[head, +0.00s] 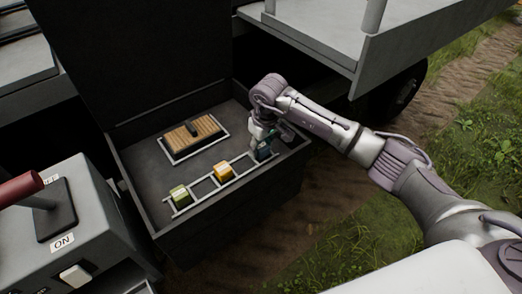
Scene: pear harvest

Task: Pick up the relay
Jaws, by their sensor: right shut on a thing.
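My right gripper (264,148) is over the right end of a pale slotted rack (205,187) inside an open dark box. It is shut on a small dark teal block (264,154), which I take to be the relay; the fingers partly cover it. I cannot tell whether the block still touches the rack. My left gripper is not in view.
A wooden brush-like piece (192,133) lies in a pale frame behind the rack. The box's walls (230,206) surround both. A grey control box (62,215) with a red-handled lever stands at left. A grey platform (390,40) overhangs at upper right.

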